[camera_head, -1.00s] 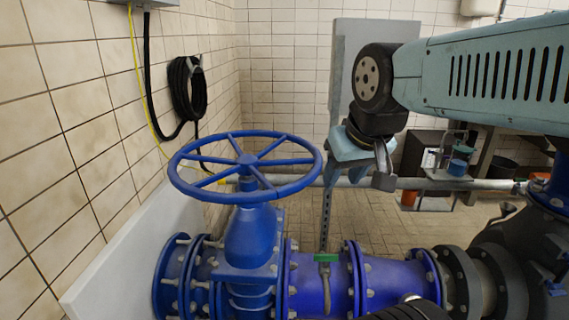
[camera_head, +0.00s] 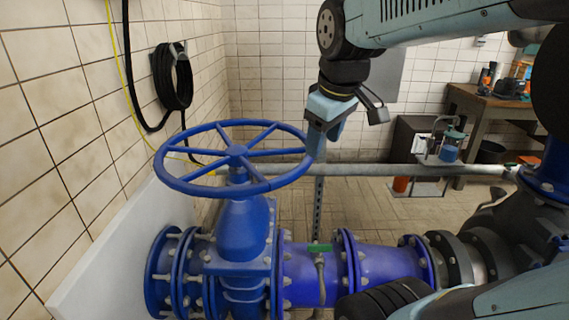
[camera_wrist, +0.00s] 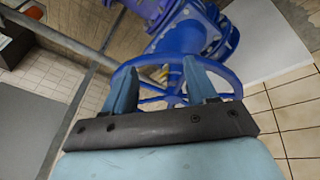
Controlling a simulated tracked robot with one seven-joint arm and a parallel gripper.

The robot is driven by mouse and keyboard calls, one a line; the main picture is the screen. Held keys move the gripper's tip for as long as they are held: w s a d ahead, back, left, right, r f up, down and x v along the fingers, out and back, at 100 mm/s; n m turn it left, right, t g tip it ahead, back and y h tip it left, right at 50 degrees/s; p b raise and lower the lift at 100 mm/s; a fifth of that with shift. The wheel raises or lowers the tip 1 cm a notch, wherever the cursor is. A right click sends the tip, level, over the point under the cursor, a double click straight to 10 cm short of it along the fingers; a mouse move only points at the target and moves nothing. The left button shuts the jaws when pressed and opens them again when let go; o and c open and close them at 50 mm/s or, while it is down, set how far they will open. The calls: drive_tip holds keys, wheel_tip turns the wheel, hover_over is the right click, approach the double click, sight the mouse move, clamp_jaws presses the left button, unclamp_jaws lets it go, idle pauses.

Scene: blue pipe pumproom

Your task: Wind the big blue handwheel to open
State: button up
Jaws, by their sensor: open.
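The big blue handwheel (camera_head: 236,152) lies flat on top of a blue gate valve (camera_head: 240,232), left of centre in the head view. Its rim and spokes are whole and nothing grips them. My gripper (camera_head: 317,143) is at the right side of the rim, pointing down, with its pale blue fingers overlapping the rim in the picture. In the wrist view my gripper (camera_wrist: 158,72) is open, its two fingers apart, with the handwheel (camera_wrist: 228,77) showing between and beyond them. I cannot tell whether a finger touches the rim.
A tiled wall with a coiled black hose (camera_head: 172,76) stands at the left, above a white panel (camera_head: 105,250). A grey horizontal pipe (camera_head: 400,170) runs behind the wheel. A blue flanged pipe (camera_head: 375,263) extends right. A wooden workbench (camera_head: 495,103) stands back right.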

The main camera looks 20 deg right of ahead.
drive_tip(key=w+n+g, duration=0.2)
drive_tip(key=w+n, duration=0.6)
drive_tip(key=n+g, duration=0.3)
drive_tip(key=n, duration=0.6)
approach(296, 167)
drive_tip(key=f, duration=0.9)
drive_tip(key=shift+s+d+f, duration=0.3)
drive_tip(key=shift+s+f, duration=0.05)
drive_tip(key=shift+s, duration=0.05)
clamp_jaws()
drive_tip(key=shift+a, duration=0.15)
